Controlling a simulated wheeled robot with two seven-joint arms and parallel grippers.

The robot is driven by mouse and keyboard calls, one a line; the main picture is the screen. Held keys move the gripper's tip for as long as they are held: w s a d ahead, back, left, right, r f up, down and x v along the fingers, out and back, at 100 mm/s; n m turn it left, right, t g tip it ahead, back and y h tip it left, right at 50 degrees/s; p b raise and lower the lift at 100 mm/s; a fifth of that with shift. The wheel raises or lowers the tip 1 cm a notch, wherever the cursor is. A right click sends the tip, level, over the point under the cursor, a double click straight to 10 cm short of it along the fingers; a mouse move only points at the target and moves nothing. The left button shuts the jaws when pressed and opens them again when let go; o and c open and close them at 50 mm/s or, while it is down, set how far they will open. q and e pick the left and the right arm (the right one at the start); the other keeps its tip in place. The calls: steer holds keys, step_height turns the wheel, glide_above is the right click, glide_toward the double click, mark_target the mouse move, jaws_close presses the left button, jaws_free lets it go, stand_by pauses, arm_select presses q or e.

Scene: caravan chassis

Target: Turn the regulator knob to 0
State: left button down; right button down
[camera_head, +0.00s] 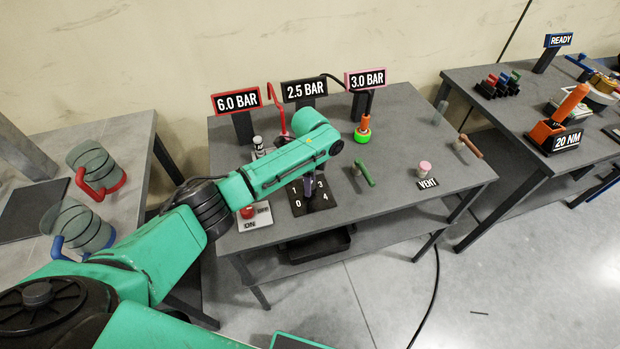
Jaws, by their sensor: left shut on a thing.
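The knob (308,188) is a small dark shape at the plate's middle, partly covered by my left arm. The number it points at is not clear. My left arm reaches over the table from the left, and its wrist bends down above the plate. My left gripper (314,175) is mostly hidden under the forearm, shut on the knob. My right gripper is out of view.
A green-handled lever (365,173) and a pink VENT button (425,168) stand to the right. Pressure signs reading 6.0 BAR (237,101), 2.5 BAR (304,89) and 3.0 BAR (365,79) stand behind.

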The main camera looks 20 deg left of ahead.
arm_select(q)
steer(key=n, duration=0.1)
steer(key=n+p, duration=0.2)
steer(key=shift+r+n, duration=0.25)
steer(key=shift+n, duration=0.15)
steer(key=n+p, duration=0.1)
steer(key=n, duration=0.2)
steer(key=shift+w+n+p, duration=0.1)
steer(key=shift+n+p, duration=0.2)
steer(key=n+p, duration=0.1)
steer(key=n, duration=0.2)
steer(key=shift+n, duration=0.3)
steer(key=n+p, duration=0.1)
steer(key=n, duration=0.7)
steer(key=shift+f+p, duration=0.1)
steer(key=shift+p, duration=0.25)
steer(key=n, duration=0.4)
steer(key=shift+w+n, duration=0.1)
steer(key=shift+n, duration=0.2)
steer(key=n, duration=0.4)
steer(key=shift+n, duration=0.3)
steer(key=shift+a+n, duration=0.1)
steer(key=shift+n, duration=1.9)
